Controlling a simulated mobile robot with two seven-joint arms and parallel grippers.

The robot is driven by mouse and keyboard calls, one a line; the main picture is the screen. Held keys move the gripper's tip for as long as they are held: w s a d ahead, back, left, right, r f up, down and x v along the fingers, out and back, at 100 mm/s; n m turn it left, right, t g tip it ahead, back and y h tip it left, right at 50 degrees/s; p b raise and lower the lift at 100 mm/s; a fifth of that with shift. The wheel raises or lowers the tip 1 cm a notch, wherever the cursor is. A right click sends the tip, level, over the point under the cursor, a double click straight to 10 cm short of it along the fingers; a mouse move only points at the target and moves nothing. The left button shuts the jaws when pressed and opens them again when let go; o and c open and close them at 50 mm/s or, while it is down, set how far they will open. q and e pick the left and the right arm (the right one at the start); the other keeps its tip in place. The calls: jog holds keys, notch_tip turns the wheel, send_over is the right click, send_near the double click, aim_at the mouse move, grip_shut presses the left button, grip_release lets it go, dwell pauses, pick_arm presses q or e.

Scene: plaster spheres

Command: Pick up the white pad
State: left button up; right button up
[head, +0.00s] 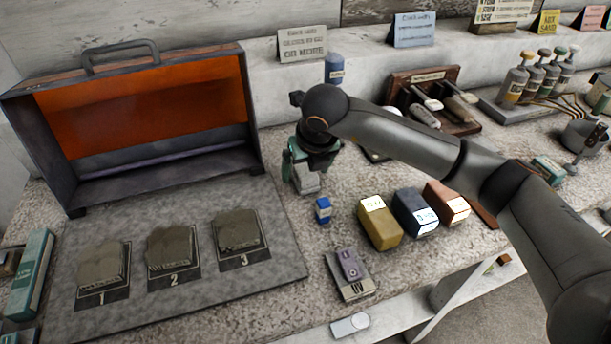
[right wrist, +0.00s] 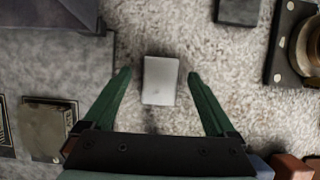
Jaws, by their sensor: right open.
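The white pad (right wrist: 159,80) is a small pale block lying on the speckled stone top in the right wrist view. In the head view it shows (head: 308,183) just under my right gripper (head: 303,174). My right gripper also shows in the right wrist view (right wrist: 160,75). Its green fingers are open, one on each side of the pad, with a visible gap to it on both sides. The exact height of the fingertips above the counter is hard to tell. My left gripper is not in view.
A small blue block (head: 323,210) stands nearby in front. Yellow (head: 380,222), navy (head: 415,212) and red (head: 447,203) boxes stand to the right. An open orange-lined case (head: 145,105) and a grey board (head: 200,290) with numbered tiles lie left. A blue jar (head: 334,68) stands behind.

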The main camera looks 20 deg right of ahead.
jog(key=shift+w+f, duration=0.15)
jog(key=shift+f, duration=0.2)
jog(key=shift+c, duration=0.3)
jog(key=c, duration=1.4)
